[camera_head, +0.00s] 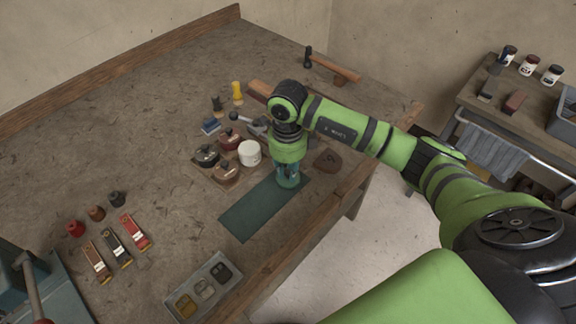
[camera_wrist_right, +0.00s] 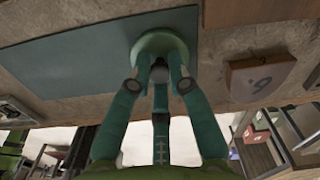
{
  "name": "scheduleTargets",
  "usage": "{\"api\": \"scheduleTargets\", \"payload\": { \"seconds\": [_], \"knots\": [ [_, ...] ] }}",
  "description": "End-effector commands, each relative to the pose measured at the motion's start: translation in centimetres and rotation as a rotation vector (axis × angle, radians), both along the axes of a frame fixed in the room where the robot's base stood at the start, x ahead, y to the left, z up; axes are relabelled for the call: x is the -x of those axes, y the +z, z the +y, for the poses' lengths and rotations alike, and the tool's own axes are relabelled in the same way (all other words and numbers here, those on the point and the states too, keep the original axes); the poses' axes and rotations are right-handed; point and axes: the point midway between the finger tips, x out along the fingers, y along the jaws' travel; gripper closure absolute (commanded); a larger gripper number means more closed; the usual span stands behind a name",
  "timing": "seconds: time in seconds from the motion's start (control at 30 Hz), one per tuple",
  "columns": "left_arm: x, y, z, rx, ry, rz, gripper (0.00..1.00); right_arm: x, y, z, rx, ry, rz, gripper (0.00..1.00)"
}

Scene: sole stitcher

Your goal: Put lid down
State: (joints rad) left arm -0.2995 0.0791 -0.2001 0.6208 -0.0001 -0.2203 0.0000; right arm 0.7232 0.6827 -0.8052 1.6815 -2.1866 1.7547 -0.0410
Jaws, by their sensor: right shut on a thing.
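My right gripper (camera_head: 288,181) points down over the right end of the dark green mat (camera_head: 258,208). In the right wrist view, the gripper (camera_wrist_right: 160,75) has its fingers closed around the dark knob of a round, pale green lid (camera_wrist_right: 163,43). The lid is at the mat's edge in that view, against the mat (camera_wrist_right: 85,60). I cannot tell whether it touches the mat or hangs just above it. In the head view the gripper mostly hides the lid. A white pot (camera_head: 249,153) stands left of the gripper. My left gripper is not in view.
A brown block (camera_head: 327,160) lies right of the gripper and also shows in the wrist view (camera_wrist_right: 262,77). A grey tray (camera_head: 204,287) sits at the bench's front edge. The mat's left part is clear.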

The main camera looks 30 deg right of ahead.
Motion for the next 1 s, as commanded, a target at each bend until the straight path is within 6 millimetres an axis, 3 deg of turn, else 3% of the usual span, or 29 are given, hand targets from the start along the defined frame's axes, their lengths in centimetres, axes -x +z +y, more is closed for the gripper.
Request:
{"api": "scheduleTargets", "payload": {
  "seconds": [0.3, 0.33, 0.37, 0.4, 0.83, 1.0],
  "knots": [
    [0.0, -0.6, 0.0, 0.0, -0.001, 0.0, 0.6, 0.0, -0.5, 0.0, 0.001, -0.001, -0.001, 0.97],
    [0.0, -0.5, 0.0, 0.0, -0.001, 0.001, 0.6, 0.0, -0.4, 0.0, 0.001, -0.001, -0.001, 0.73],
    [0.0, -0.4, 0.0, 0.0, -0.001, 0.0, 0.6, 0.0, -0.3, 0.0, 0.0, -0.001, 0.0, 0.61],
    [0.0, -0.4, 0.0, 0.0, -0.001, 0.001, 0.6, 0.0, -0.3, 0.0, 0.0, -0.001, 0.0, 0.57],
    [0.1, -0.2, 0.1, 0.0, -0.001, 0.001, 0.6, -0.1, 0.4, 0.0, 0.0, -0.001, -0.003, 0.57],
    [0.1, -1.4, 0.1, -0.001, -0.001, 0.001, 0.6, -0.2, 3.4, 0.0, 0.0, -0.001, -0.008, 0.57]
  ]
}}
